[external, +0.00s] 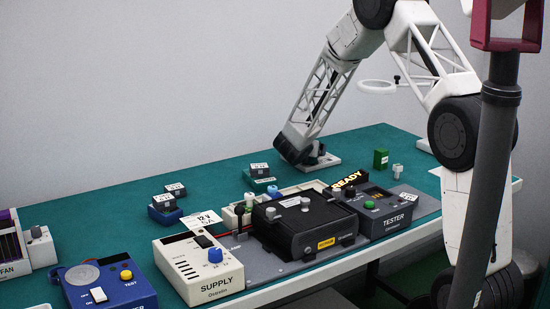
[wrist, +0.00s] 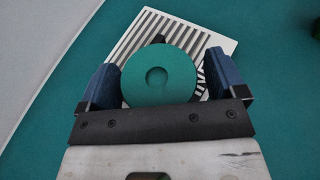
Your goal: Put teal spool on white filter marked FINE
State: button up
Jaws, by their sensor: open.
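The teal spool (wrist: 158,92) shows in the wrist view as a round disc with a shallow centre recess, over the white slatted filter (wrist: 215,42). My gripper (wrist: 158,72) is open, with one blue finger on each side of the spool; I cannot tell whether either touches it. The spool appears to rest on the filter, but its underside is hidden. In the external view my gripper (external: 297,150) is low at the far side of the table, above the white filter (external: 328,163). The spool is mostly hidden there. No FINE marking is readable.
A green block (external: 381,159) and a small pale part (external: 397,171) stand right of the gripper. The black unit (external: 305,225), tester (external: 385,210) and supply (external: 200,268) fill the front. The teal table (external: 120,205) is clear at back left.

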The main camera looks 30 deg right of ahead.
jog(key=shift+r, duration=0.1)
jog(key=shift+a+r, duration=0.1)
jog(key=v, duration=1.1)
jog(key=shift+s+a, duration=0.3)
jog(key=shift+r, duration=0.1)
jog(key=s+r+m+g+y, duration=0.15)
jog(key=s+r+m, duration=0.25)
jog(key=s, duration=0.4)
jog(key=s+r+m+g, duration=0.2)
jog(key=s+r+m, duration=0.3)
jog(key=s, duration=0.3)
jog(key=s+r+m+g+y, duration=0.1)
jog(key=s+r+m+g, duration=0.1)
jog(key=s+r+m, duration=0.35)
jog(key=s+a+m+y, duration=0.2)
jog(key=s+a+m, duration=0.1)
jog(key=s, duration=0.6)
jog(key=s+a+r+m+y, duration=0.1)
jog(key=s+a+m+y, duration=0.2)
jog(key=s, duration=0.6)
jog(key=s+a+r+m+y, duration=0.1)
jog(key=s+a+m+y, duration=0.2)
jog(key=s, duration=0.7)
jog(key=shift+a+m, duration=0.35)
jog(key=shift+m, duration=0.6)
